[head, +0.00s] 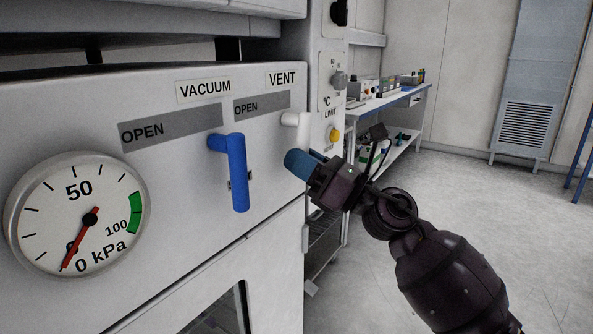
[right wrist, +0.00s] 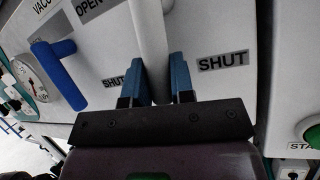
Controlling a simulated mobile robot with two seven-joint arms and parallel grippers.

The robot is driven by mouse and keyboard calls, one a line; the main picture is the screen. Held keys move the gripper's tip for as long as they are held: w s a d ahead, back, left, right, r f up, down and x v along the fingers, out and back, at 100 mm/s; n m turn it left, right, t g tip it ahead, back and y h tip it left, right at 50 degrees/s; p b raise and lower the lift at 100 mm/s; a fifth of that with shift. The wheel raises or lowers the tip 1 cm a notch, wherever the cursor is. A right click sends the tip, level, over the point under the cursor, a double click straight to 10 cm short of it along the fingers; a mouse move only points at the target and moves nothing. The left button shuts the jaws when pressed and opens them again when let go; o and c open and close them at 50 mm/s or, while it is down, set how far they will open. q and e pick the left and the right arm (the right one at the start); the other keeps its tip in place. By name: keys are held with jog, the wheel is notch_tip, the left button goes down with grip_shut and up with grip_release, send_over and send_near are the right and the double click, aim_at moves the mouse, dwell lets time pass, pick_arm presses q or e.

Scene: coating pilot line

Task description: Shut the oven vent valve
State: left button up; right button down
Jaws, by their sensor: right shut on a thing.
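The vent valve has a white lever handle (head: 294,119) under the VENT label on the oven's front panel. My right gripper (head: 297,161) is at its lower part. In the right wrist view the white handle (right wrist: 151,45) runs down between the blue fingers (right wrist: 158,80), which are shut on it. The handle points down, beside a SHUT label (right wrist: 222,61). My left gripper is not in view.
The blue vacuum handle (head: 236,175) hangs down just left of my right gripper. A pressure gauge (head: 77,214) sits at the panel's left, needle near 0. A control column (head: 331,85) with knobs stands right of the panel. A bench (head: 391,101) stands behind; open floor lies right.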

jog(key=shift+w+d+f+n+g+b, duration=0.2)
jog(key=shift+n+g, duration=0.15)
jog(key=shift+n, duration=0.15)
jog(key=shift+w+d+f+n+g+b, duration=0.1)
jog(key=shift+w+n+g+b, duration=0.1)
jog(key=shift+n+g, duration=0.25)
jog(key=shift+r+n, duration=0.1)
jog(key=shift+n, duration=0.35)
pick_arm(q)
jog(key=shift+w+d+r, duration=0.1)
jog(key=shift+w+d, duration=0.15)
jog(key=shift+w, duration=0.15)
pick_arm(e)
jog(key=shift+r, duration=0.1)
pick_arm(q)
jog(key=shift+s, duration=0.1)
pick_arm(e)
jog(key=c, duration=1)
grip_release()
jog(key=shift+w, duration=0.1)
jog(key=shift+d, duration=0.1)
